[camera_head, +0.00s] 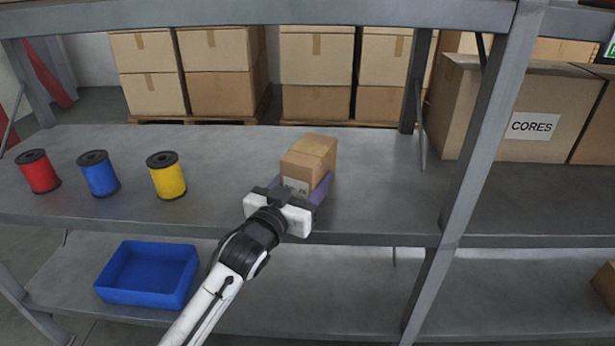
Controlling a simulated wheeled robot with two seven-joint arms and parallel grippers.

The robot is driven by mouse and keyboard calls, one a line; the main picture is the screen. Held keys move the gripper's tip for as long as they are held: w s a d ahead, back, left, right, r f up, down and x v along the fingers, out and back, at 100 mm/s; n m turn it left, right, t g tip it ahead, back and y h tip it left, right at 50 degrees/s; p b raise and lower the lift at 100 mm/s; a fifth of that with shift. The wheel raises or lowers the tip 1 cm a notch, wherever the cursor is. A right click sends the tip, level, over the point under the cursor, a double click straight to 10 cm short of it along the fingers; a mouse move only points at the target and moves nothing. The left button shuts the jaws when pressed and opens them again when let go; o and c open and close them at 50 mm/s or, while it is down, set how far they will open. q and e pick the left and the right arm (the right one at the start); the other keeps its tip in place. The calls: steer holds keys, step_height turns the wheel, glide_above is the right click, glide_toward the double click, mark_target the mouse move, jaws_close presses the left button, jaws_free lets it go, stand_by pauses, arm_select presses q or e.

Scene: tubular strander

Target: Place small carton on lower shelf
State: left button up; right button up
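The small carton (316,153) is a brown box with tape on top and a pale label on its near face. It is at the upper shelf (375,195), right of the spools. My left gripper (301,187) reaches it from the front, with a purplish finger along the carton's right side and the other at its left. The fingers look closed on the carton. I cannot tell whether the carton rests on the shelf or is slightly raised. The lower shelf (330,290) lies below, partly hidden by my arm. My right gripper is not in view.
Red (38,172), blue (98,174) and yellow (167,176) spools stand on the upper shelf's left. A blue bin (148,275) sits on the lower shelf's left. A grey post (462,190) stands right. The lower shelf between bin and post looks clear.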

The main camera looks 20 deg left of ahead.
arm_select(q)
steer(key=o, duration=1.6)
steer(key=shift+c, duration=0.2)
steer(key=shift+s+r, duration=0.1)
steer(key=shift+r, duration=0.05)
steer(key=s, duration=0.4)
steer(key=s+a+p, duration=0.1)
steer(key=s, duration=0.3)
steer(key=s+p, duration=0.1)
steer(key=s, duration=0.2)
steer(key=shift+s+a, duration=0.2)
steer(key=shift+s, duration=0.2)
